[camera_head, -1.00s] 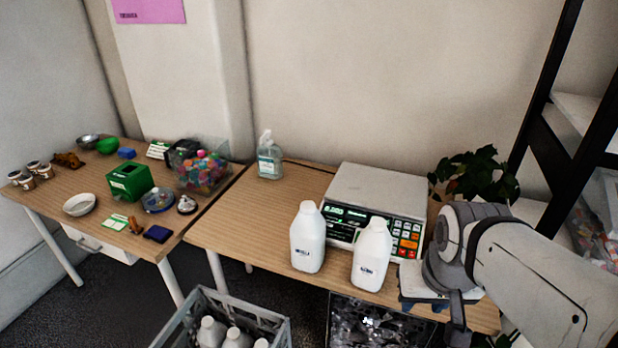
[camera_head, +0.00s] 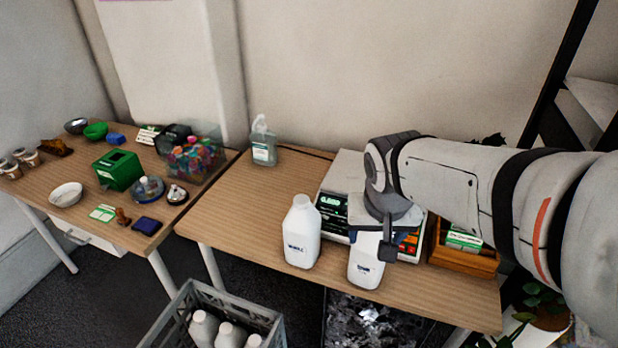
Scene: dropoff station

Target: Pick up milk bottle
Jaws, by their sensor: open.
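Two white milk bottles stand upright on the right-hand table (camera_head: 240,215). The left bottle (camera_head: 301,235) is in full view. The right bottle (camera_head: 366,265) has its upper part hidden by my gripper (camera_head: 385,240), which is over it. The gripper points down with its jaws open; whether the bottle's neck is between the fingers cannot be seen. More white bottles (camera_head: 203,328) stand in a grey crate (camera_head: 172,312) on the floor.
A scale (camera_head: 330,205) stands behind the bottles, partly covered by my arm. A wooden box (camera_head: 470,258) sits right of the gripper. A sanitizer bottle (camera_head: 263,145) is at the back. The table's left part is clear. A dark bin (camera_head: 340,325) is below.

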